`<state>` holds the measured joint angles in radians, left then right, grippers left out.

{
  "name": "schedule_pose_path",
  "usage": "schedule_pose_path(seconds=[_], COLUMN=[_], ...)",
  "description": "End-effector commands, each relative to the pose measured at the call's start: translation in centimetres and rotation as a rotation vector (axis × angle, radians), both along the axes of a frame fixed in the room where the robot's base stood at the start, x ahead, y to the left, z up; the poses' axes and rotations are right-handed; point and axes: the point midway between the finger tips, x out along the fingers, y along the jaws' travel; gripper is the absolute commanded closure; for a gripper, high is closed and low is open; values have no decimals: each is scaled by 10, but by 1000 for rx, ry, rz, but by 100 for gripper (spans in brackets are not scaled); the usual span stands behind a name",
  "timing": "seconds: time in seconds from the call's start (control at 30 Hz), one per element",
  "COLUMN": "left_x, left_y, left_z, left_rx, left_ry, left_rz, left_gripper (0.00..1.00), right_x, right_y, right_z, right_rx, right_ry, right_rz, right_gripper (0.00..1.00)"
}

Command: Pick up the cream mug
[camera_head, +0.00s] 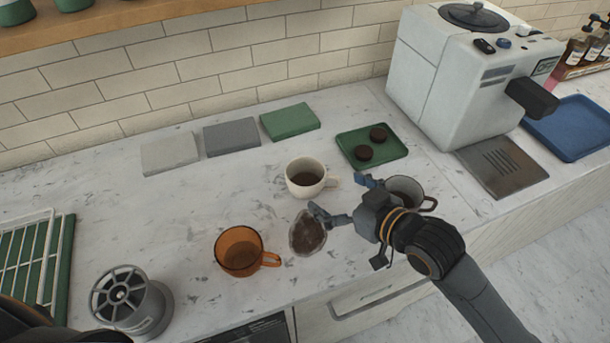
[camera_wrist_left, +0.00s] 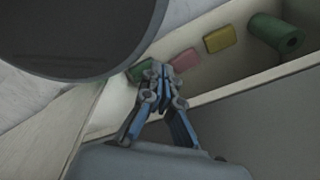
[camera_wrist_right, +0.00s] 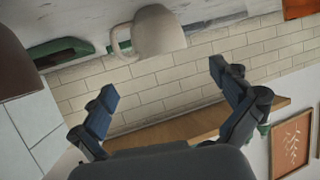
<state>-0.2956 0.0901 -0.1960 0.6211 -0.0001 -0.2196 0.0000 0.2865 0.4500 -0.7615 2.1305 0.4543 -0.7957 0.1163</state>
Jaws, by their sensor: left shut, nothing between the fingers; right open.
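The cream mug (camera_head: 300,188) stands upright on the marble counter with dark liquid inside and its handle to the right. It also shows in the right wrist view (camera_wrist_right: 160,30), at the top, beyond the fingertips. My right gripper (camera_head: 340,197) is open and empty, just to the right and front of the mug, its fingers spread towards it; I see no contact. In the right wrist view the two fingers (camera_wrist_right: 163,82) are wide apart. My left gripper (camera_wrist_left: 163,72) is shut and empty in the left wrist view, in front of an open compartment.
A grey mug (camera_head: 409,186) stands partly behind my right gripper. A green tray (camera_head: 385,156) with dark discs is behind. A coffee machine (camera_head: 440,85) stands back right.

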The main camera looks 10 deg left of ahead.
Motion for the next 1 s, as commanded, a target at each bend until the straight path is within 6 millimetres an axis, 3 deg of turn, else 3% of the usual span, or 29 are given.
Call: schedule_pose_path(seconds=[0.2,0.47,0.73,1.0], left_x=[-12,-7,-4,-4], left_y=[-21,-11,-7,-7], left_z=[5,7,12,12], left_rx=[-24,-13,-8,-8], left_ry=[16,10,7,5], left_rz=[-2,-4,0,0], left_gripper=[100,100,100,100], right_x=[23,34,57,62], right_y=[27,41,68,74], right_z=[-13,-21,-35,-40], right_rx=[1,0,0,-1], right_ry=[-1,0,0,-1], right_rz=[-1,-1,-1,-1], right_gripper=[0,0,0,0])
